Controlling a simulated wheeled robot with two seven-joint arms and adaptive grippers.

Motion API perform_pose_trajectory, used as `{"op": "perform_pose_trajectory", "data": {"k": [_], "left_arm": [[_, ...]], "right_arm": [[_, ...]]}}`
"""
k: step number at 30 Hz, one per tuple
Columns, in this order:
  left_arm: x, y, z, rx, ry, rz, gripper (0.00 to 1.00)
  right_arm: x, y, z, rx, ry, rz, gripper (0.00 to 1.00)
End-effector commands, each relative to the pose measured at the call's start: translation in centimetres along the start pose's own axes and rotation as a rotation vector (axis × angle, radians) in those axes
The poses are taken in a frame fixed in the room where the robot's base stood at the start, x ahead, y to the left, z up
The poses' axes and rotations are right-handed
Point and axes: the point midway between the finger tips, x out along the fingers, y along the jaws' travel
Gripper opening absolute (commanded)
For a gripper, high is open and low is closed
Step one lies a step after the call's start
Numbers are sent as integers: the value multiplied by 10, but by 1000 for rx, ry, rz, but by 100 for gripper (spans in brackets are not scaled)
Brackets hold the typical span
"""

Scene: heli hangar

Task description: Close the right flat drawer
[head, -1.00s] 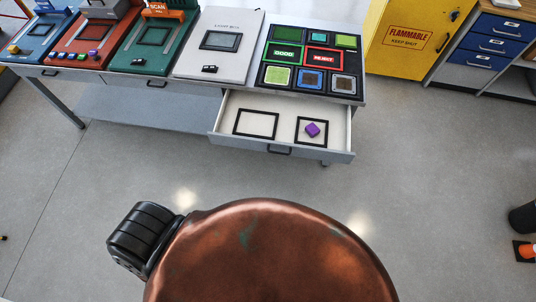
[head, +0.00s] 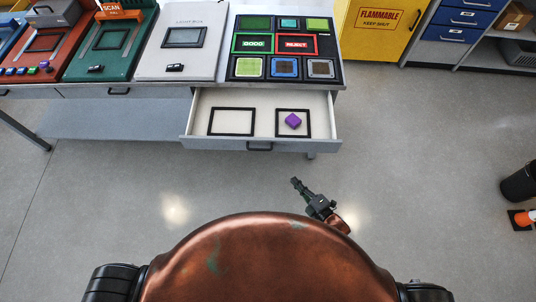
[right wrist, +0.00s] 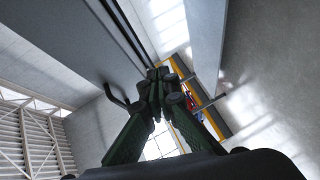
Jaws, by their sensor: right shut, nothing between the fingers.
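The right flat drawer (head: 196,130) under the grey bench stands pulled out in the head view. Its front has a dark handle (head: 260,146). My left gripper is not in view.
The bench top carries a black sorting board (head: 287,46), a white light box (head: 183,40) and green and red stations. A yellow flammables cabinet (head: 376,25) and blue drawers (head: 458,18) stand at the back right. A dark bin (head: 520,184) is at the right edge. Floor before the drawer is clear.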

Motion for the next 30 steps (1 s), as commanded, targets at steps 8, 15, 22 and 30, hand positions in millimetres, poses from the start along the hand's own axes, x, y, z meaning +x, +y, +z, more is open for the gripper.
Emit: {"op": "perform_pose_trajectory", "data": {"k": [8,15,22,30], "left_arm": [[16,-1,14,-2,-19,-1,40],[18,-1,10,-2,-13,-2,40],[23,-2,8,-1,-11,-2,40],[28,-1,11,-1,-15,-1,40]], "right_arm": [[16,65,-68,-234,162,174,0],[50,73,-76,-237,164,179,0],[97,79,-84,-236,163,177,0],[132,88,-70,-237,162,173,0]]}}
